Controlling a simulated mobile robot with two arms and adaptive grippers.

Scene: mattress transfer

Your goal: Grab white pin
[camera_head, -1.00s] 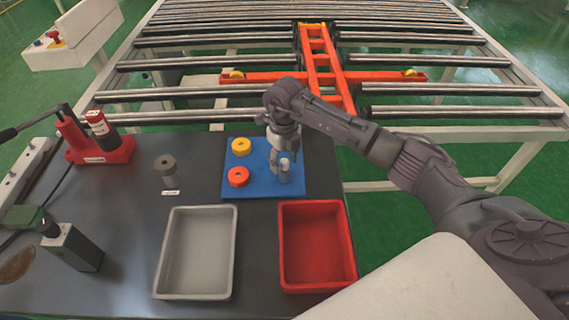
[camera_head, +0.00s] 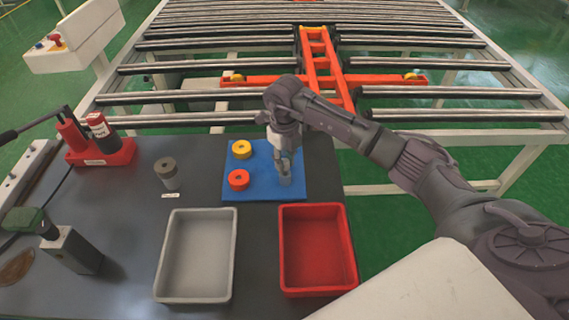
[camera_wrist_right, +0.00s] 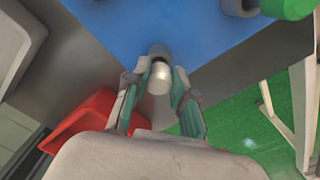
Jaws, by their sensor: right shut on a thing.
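The white pin (camera_wrist_right: 158,78) is a small pale cylinder with a rounded end, seen in the wrist view between my right gripper's fingers. My right gripper (camera_head: 284,170) is over the right part of the blue mat (camera_head: 262,190) and points down. In the wrist view the right gripper's two fingers (camera_wrist_right: 158,92) are shut on the pin. In the head view the gripper mostly hides the pin, and only its lower part (camera_head: 285,181) shows, at the mat. I cannot tell whether it touches the mat. My left gripper is not in view.
A yellow ring (camera_head: 242,148) and an orange-red ring (camera_head: 238,179) lie on the mat. A grey bin (camera_head: 232,255) and a red bin (camera_head: 350,255) stand in front. A grey cylinder (camera_head: 167,169) stands left of the mat. A roller conveyor (camera_head: 200,116) lies behind.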

